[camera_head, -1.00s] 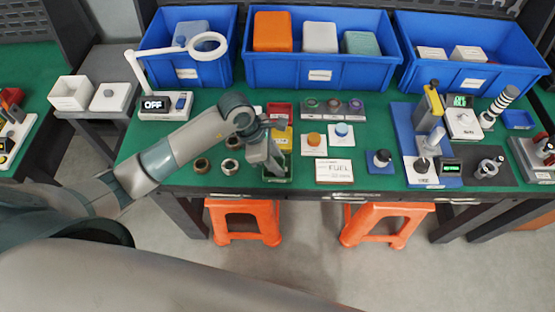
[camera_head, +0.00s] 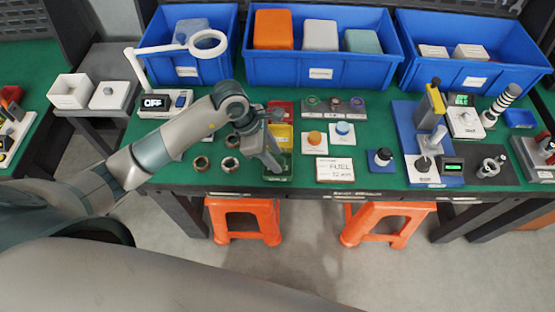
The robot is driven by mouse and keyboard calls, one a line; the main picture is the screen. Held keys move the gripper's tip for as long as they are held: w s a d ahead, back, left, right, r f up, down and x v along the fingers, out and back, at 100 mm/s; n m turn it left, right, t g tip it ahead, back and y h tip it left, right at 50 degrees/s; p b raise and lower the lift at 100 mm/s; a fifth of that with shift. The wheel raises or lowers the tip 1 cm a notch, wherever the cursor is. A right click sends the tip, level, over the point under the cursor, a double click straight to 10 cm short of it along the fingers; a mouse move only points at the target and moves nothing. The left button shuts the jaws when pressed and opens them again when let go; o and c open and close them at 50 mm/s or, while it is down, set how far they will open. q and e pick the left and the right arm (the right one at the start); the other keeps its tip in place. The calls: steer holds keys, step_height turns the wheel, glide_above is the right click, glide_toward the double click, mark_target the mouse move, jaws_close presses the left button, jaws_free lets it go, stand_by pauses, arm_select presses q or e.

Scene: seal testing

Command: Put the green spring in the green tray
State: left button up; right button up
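The green tray (camera_head: 285,174) is at the front of the bench, below the yellow tray (camera_head: 284,131) and the red tray (camera_head: 284,105) in the picture. My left gripper (camera_head: 274,166) points down at the green tray, over its left part, and hides some of it. I cannot tell whether its fingers are open or shut, or whether they hold anything. I cannot make out the green spring; a small green ring shows on the grey rack (camera_head: 323,107) at the back, but I cannot tell what it is. My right gripper is not in view.
Metal rings (camera_head: 230,165) lie left of the gripper. A white FUEL card (camera_head: 335,170) and two white blocks with orange (camera_head: 315,138) and blue (camera_head: 343,129) tops stand right of the trays. Blue bins (camera_head: 320,75) line the back.

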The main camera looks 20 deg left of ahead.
arm_select(q)
steer(key=b+v, duration=0.2)
steer(key=v, duration=0.7)
steer(key=shift+a+r, duration=0.1)
steer(key=shift+a, duration=0.05)
stand_by(1.5)
